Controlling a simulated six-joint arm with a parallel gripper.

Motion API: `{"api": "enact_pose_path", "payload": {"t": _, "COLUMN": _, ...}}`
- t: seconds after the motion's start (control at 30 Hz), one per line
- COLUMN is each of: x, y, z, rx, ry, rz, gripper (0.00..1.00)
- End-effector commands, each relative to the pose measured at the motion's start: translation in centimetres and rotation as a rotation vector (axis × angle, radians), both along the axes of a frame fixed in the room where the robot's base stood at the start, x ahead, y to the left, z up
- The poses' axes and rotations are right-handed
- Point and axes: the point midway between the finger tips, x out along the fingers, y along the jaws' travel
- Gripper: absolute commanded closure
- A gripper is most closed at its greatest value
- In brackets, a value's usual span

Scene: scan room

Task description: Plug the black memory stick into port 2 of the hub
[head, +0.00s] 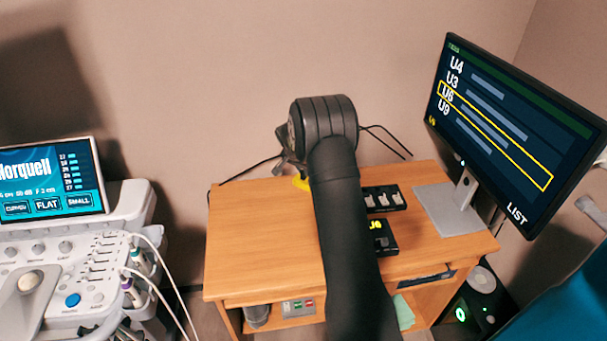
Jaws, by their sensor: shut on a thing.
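My gripper (287,152) is at the far end of my arm, over the back left of the wooden desk, mostly hidden behind my black wrist. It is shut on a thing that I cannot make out. A small yellow piece (301,183) shows just below it. I cannot pick out the black memory stick. A black block (383,198) with several pale pieces in a row lies right of my arm. In front of it is a black box (386,246) with yellow characters, partly covered by my arm. I cannot tell which of these is the hub, and no port numbers are readable.
The desk top (255,240) is clear on the left. A monitor (510,130) stands at the right with a yellow-framed row near U6. An ultrasound console (75,260) is at the left. Black cables (385,140) run along the wall behind the desk.

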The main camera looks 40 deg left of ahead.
Motion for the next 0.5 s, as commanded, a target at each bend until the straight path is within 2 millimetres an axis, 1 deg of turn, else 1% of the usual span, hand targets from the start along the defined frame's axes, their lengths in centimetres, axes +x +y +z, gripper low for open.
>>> {"api": "enact_pose_path", "payload": {"t": 0.07, "x": 0.0, "y": 0.0, "z": 0.3, "rx": 0.001, "ry": -0.001, "rz": 0.000, "gripper": 1.00}}
{"api": "enact_pose_path", "payload": {"t": 0.17, "x": 0.0, "y": 0.0, "z": 1.5, "rx": 0.002, "ry": -0.002, "rz": 0.000, "gripper": 1.00}}
{"api": "enact_pose_path", "payload": {"t": 0.4, "x": 0.0, "y": 0.0, "z": 6.3, "rx": 0.002, "ry": -0.002, "rz": 0.000, "gripper": 1.00}}
{"api": "enact_pose_path", "payload": {"t": 0.5, "x": 0.0, "y": 0.0, "z": 8.1, "rx": 0.002, "ry": -0.001, "rz": 0.000, "gripper": 1.00}}
